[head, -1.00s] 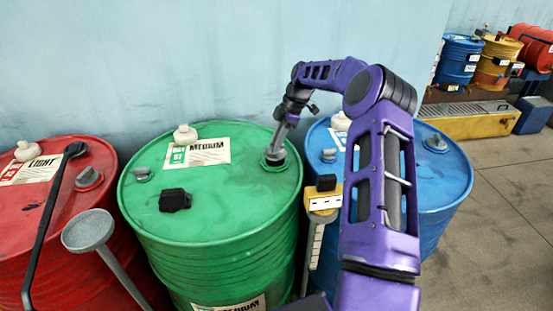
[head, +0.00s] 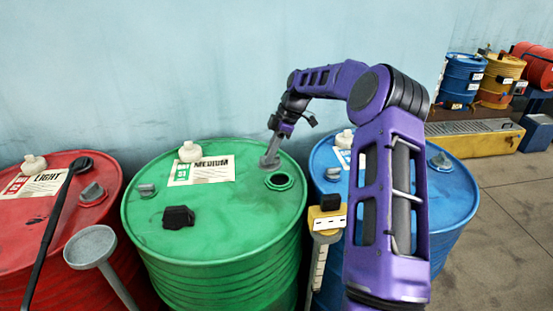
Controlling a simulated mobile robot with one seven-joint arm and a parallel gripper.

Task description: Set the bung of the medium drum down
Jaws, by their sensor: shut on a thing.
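The medium drum (head: 215,225) is green, with a label reading MEDIUM on its top. Its bung opening (head: 280,181) is a dark open hole with a green rim at the right of the top. My gripper (head: 274,148) is shut on the grey bung (head: 269,162), just behind and left of the opening and apart from it. The bung is over the back right of the drum top, close to its rim. I cannot tell whether it touches the top. The fingertips are small and partly hidden.
The red drum (head: 50,220) with a black bar stands left, the blue drum (head: 445,205) right. A grey funnel (head: 91,247) and yellow-headed gauge (head: 325,222) stand in front.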

